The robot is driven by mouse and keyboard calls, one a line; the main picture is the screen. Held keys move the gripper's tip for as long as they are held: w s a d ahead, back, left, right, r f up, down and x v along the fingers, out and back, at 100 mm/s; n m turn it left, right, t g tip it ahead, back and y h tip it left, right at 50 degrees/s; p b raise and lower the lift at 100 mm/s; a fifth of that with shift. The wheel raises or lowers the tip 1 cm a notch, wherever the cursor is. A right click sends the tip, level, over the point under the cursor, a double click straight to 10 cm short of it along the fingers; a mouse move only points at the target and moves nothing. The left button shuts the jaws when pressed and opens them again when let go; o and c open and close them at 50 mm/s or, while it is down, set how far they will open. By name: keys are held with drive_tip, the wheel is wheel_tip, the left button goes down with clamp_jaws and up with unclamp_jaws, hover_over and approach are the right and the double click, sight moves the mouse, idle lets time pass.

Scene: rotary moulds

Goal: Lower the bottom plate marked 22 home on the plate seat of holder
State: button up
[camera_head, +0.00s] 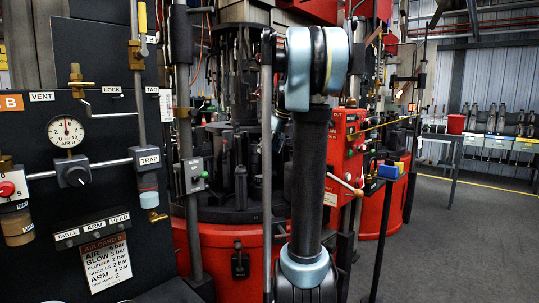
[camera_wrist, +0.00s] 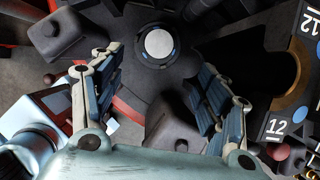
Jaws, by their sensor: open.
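In the wrist view my gripper (camera_wrist: 158,62) is open, with one finger at the left and one at the right and nothing between them. Beyond the fingertips, near the top middle, is a round dark fitting (camera_wrist: 138,50) with a pale grey disc (camera_wrist: 158,43) at its centre. Small blue marks show on the dark ring around the disc. I cannot tell whether this is the bottom plate on its seat or the bare seat. No 22 can be read in either view. In the head view my gripper is not seen and my arm covers the middle.
In the wrist view, a brown curved part with a 12 label (camera_wrist: 276,126) lies at right beside a dark hollow. Grey blocks (camera_wrist: 75,35) stand around the fitting. The head view shows an air panel (camera_head: 80,150) at left, the red machine (camera_head: 215,250), and open floor (camera_head: 450,230) at right.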

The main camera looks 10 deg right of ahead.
drive_tip(key=shift+r, duration=2.65)
drive_tip(key=s+a+f+n, duration=0.1)
drive_tip(key=s+f+n, duration=0.35)
drive_tip(key=s, duration=0.25)
drive_tip(key=s+a+f+n+h, duration=0.1)
drive_tip(key=s+a+f+n, duration=0.1)
drive_tip(key=s+f+n, duration=0.45)
drive_tip(key=s+a+f+n, duration=0.1)
drive_tip(key=s+f+n, duration=0.15)
drive_tip(key=s, duration=0.65)
drive_tip(key=s+f+n+g+h, duration=0.1)
drive_tip(key=s+f+n, duration=1.3)
drive_tip(key=s+f, duration=0.3)
wheel_tip(320, 180, down, 2)
drive_tip(key=shift+s+f+n+h, duration=0.1)
drive_tip(key=shift+s+n+h, duration=0.2)
drive_tip(key=shift+n+h, duration=0.1)
drive_tip(key=shift+d, duration=0.1)
drive_tip(key=shift+w+f, duration=0.15)
drive_tip(key=shift+w, duration=0.35)
